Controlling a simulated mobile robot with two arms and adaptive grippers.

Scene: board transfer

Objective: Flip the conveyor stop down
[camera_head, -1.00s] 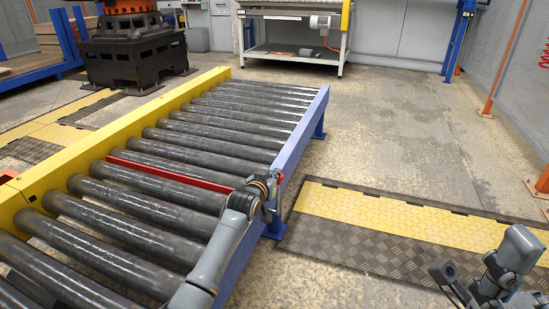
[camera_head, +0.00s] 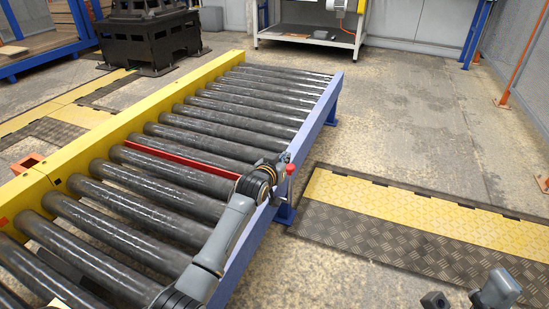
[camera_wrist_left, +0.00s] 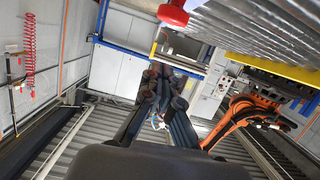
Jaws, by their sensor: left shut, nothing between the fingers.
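The conveyor stop is a long red bar (camera_head: 180,160) lying across the roller conveyor (camera_head: 225,104). Its left end is by the yellow side rail. Its right part is hidden behind my left arm. A red knob (camera_head: 291,169) shows at the blue rail, and a red knob (camera_wrist_left: 173,12) is also at the top of the left wrist view. My left gripper (camera_head: 282,162) is shut and empty, right beside the knob above the blue rail. I cannot tell whether they touch. Part of my right arm shows at the bottom right; its fingertips are not visible.
A yellow rail (camera_head: 110,130) and a blue rail (camera_head: 320,117) border the rollers. A yellow and black floor plate (camera_head: 410,220) lies right of the conveyor. A black machine base (camera_head: 150,40) and a bench (camera_head: 310,38) stand behind. The floor at the right is open.

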